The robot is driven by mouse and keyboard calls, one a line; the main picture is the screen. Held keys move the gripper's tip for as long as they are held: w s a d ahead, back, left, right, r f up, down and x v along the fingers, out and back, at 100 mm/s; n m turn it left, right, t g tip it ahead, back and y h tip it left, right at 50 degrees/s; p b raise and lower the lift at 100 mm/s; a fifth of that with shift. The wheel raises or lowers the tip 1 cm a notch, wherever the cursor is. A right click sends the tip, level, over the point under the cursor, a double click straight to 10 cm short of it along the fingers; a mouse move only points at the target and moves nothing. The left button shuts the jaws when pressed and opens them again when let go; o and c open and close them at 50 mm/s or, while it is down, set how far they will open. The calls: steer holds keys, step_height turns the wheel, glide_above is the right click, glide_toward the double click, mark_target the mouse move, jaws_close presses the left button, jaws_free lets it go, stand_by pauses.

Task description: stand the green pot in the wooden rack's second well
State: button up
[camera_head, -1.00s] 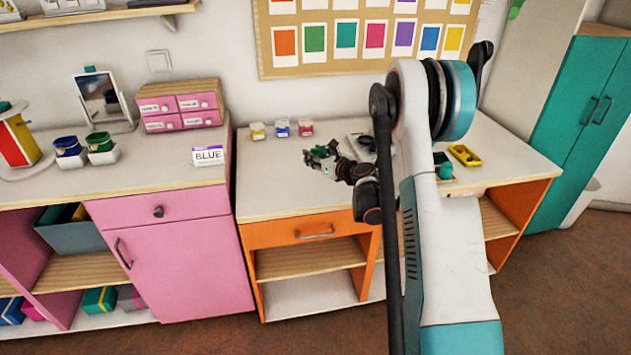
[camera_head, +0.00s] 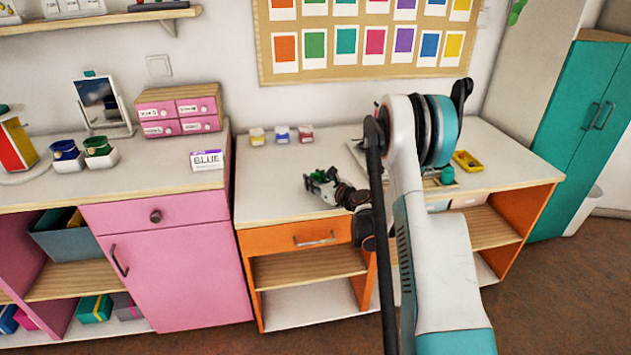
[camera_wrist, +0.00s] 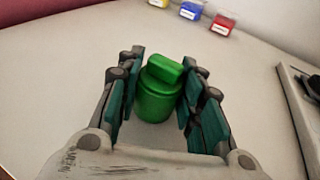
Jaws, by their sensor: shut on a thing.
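The green pot (camera_wrist: 158,92), with a green lid, sits between the two teal-padded fingers of my gripper (camera_wrist: 160,98) in the wrist view. My gripper is shut on it. In the head view my gripper (camera_head: 322,179) is over the left part of the orange-fronted desk, and the pot shows only as a small green patch. I cannot tell whether the pot touches the desk top. I cannot make out the wooden rack or its second well for sure; my arm covers much of the desk's middle and right.
Three small pots, yellow (camera_head: 257,136), blue (camera_head: 282,134) and red (camera_head: 305,133), stand at the back of the desk (camera_head: 275,185). A dark-edged flat thing (camera_wrist: 308,100) lies right of my gripper.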

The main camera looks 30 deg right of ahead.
steer(key=o, duration=1.1)
steer(key=shift+s+r, duration=0.15)
steer(key=shift+s, duration=0.05)
steer(key=p+v, duration=0.2)
steer(key=v, duration=0.7)
steer(key=shift+s, duration=0.35)
steer(key=shift+s+d+b, duration=0.1)
steer(key=shift+s+b, duration=0.25)
steer(key=shift+b, duration=0.1)
steer(key=shift+s+r+b, duration=0.15)
steer(key=shift+s+b, duration=0.2)
steer(key=shift+s, duration=0.25)
